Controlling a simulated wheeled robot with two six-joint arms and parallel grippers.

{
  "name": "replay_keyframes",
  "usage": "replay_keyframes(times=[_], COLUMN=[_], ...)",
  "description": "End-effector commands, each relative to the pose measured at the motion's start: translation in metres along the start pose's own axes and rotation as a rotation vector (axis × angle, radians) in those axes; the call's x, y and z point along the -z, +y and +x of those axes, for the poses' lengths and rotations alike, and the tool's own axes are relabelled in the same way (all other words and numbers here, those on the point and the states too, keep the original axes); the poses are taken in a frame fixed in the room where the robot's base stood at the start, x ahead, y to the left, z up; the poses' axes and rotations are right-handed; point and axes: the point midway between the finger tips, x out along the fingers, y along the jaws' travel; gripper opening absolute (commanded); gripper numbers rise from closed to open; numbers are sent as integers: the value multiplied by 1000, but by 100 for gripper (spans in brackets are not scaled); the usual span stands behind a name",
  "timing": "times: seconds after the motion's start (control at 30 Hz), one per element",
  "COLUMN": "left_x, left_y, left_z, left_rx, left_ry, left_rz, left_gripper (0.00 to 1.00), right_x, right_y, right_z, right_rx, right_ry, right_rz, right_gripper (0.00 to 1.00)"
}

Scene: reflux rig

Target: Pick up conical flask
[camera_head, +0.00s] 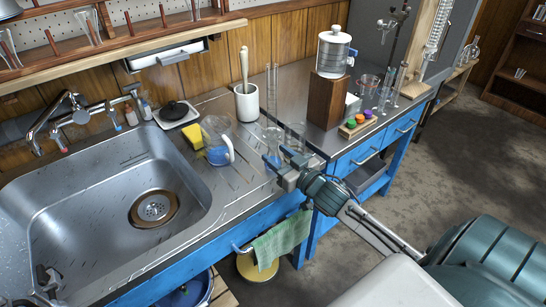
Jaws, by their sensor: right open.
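Clear glassware stands on the steel counter just beyond my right gripper (276,162). One clear vessel (272,136) there looks like the conical flask, but its outline is faint. A clear beaker (296,134) is close to its right. My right gripper is open at the counter's front edge, with its fingers pointing toward this glassware. I cannot tell whether a finger touches the glass. A grey mechanical part at the lower left edge seems to be my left gripper (45,281); its jaws are not clear.
A tall glass cylinder (272,85) rises behind. A wooden block (328,101) stands right. The sink (100,205) is left.

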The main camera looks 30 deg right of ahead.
Motion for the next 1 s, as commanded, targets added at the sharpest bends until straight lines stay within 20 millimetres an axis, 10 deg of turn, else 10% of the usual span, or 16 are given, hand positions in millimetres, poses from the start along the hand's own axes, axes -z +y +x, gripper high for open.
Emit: replay_keyframes(times=[0.67, 0.83, 1.0], left_x=[4, 4, 4], left_y=[11, 11, 11], left_z=[16, 16, 16], left_rx=[-42, -42, -42], left_ry=[93, 93, 93], left_rz=[-12, -12, -12], left_gripper=[60, 60, 60], right_x=[-3, -3, -3], right_y=[2, 2, 2], right_z=[45, 45, 45], right_rx=[0, 0, 0], right_ry=[1, 1, 1], right_rz=[1, 1, 0], right_gripper=[47, 16, 13])
